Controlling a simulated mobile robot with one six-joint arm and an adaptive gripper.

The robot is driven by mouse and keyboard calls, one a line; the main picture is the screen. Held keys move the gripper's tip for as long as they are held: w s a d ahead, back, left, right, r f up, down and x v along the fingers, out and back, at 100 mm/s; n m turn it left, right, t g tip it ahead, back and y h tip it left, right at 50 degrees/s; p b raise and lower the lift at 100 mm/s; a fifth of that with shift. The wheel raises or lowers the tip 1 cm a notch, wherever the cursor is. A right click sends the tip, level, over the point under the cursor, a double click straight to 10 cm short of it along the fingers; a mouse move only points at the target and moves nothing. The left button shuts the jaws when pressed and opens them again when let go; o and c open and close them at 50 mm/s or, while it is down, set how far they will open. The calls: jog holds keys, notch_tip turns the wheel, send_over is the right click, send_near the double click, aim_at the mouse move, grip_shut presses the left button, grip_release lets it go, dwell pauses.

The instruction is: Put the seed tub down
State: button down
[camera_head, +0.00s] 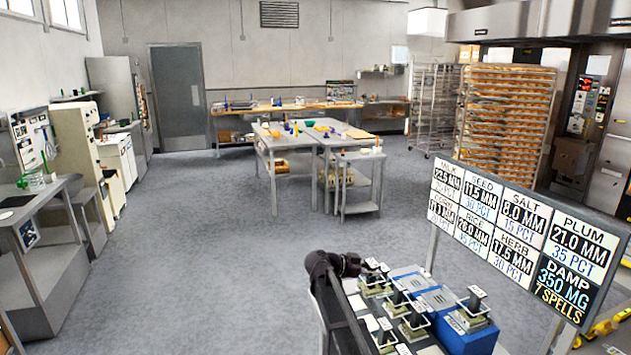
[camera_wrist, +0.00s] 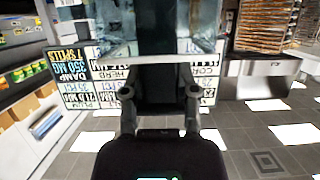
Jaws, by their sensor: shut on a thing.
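My gripper (camera_wrist: 160,90) shows in the wrist view, its two fingers closed on a dark upright part under a pale bar. The held thing, which I take to be the seed tub (camera_wrist: 203,22), fills the top middle of that view with a grey, see-through-looking body; no label on it can be read. In the head view my dark arm reaches toward a group of handled, labelled holders (camera_head: 415,318) on blue and white blocks at the bottom. I cannot make out my fingers or the held tub apart from them there.
A sign board (camera_head: 525,235) listing SEED, SALT, PLUM and others stands right of the blue blocks (camera_head: 437,299). A steel bench (camera_head: 45,240) stands at the left. Worktables (camera_head: 290,135) stand mid-room, and a loaded rack (camera_head: 505,120) stands at the right. The grey floor between is clear.

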aim_at(371, 281)
jog(key=shift+f+b, duration=2.1)
jog(key=shift+f, duration=0.25)
jog(key=shift+r, duration=0.1)
notch_tip(371, 281, up, 7)
jog(key=p, duration=0.7)
notch_tip(371, 281, down, 7)
jog(key=b, duration=0.7)
dwell(1.4)
dwell(0.4)
notch_tip(371, 281, up, 7)
jog(key=p, duration=0.7)
jog(key=shift+r, duration=0.1)
notch_tip(371, 281, down, 7)
jog(key=b, duration=0.7)
jog(key=shift+f, duration=0.2)
